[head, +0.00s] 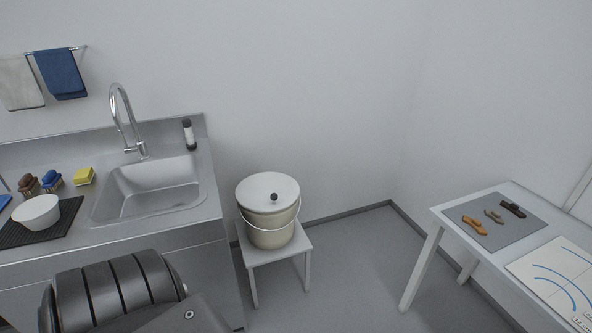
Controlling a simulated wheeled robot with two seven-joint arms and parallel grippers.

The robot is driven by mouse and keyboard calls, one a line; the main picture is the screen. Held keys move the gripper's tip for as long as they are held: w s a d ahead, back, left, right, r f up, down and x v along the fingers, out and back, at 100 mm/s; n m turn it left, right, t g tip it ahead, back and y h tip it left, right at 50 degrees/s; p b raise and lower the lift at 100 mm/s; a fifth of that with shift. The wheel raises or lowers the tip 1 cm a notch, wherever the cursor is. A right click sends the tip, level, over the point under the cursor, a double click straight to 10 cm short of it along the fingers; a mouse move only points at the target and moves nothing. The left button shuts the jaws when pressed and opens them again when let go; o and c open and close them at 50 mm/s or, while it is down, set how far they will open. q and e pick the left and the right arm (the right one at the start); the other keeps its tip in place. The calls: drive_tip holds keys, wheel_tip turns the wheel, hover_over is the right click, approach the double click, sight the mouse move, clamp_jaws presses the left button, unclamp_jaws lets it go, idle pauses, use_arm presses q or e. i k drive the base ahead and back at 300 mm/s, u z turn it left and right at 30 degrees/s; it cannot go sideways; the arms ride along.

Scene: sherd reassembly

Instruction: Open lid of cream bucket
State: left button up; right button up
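The cream bucket (270,228) stands upright on a small white stool, between the sink counter and the right-hand table. Its pale round lid (256,190) lies on top and covers the opening. A dark round knob (274,197) sits on the lid. A thin wire handle hangs down the front of the bucket. Neither of my grippers shows in the head view. A dark grey part of mine fills the lower left and hides part of the counter front.
The white stool (262,252) has little bare top around the bucket. The sink counter (215,205) is close on the left, with a faucet (125,120), white bowl (36,212) and brushes. The white table (446,210) at right bears sherds on a grey mat. Floor between is clear.

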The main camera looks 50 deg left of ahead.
sight(265, 191)
drive_tip(key=u, duration=0.4)
drive_tip(key=i, duration=1.2)
drive_tip(key=u, duration=0.6)
